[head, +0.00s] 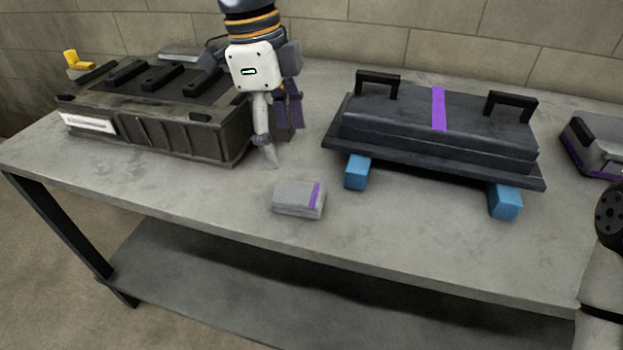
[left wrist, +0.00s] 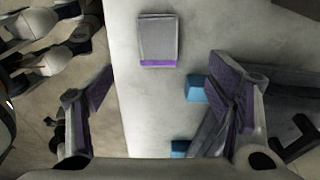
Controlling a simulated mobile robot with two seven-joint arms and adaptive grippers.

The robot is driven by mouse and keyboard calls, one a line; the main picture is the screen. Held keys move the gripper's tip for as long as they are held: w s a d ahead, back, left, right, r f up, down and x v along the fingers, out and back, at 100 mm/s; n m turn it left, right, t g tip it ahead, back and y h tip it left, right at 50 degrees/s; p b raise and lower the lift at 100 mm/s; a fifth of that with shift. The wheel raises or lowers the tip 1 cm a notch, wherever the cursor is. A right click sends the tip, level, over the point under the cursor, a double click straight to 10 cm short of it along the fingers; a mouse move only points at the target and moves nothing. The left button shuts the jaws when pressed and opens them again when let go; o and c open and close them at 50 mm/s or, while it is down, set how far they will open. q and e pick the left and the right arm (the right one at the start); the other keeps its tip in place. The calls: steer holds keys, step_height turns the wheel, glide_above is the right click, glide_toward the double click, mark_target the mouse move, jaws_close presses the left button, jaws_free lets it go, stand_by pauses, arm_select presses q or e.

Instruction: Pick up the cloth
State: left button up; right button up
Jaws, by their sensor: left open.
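The cloth (head: 298,199) is a folded grey pad with a purple stripe near one end.
A dark ribbed engine part (head: 170,135) stands left of my left gripper. A dark cover (head: 435,125) with two handles and a purple stripe rests on blue blocks (head: 357,172) to the right. A grey-purple object (head: 597,145) sits at far right.

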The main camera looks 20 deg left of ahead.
mark_target(298, 193)
arm_select(q)
steer(key=f, duration=0.3)
steer(key=d+f, duration=0.1)
steer(key=f, duration=0.2)
steer(key=d+f, duration=0.1)
steer(key=f, duration=0.3)
steer(key=shift+s+f, duration=0.1)
steer(key=c, duration=1.3)
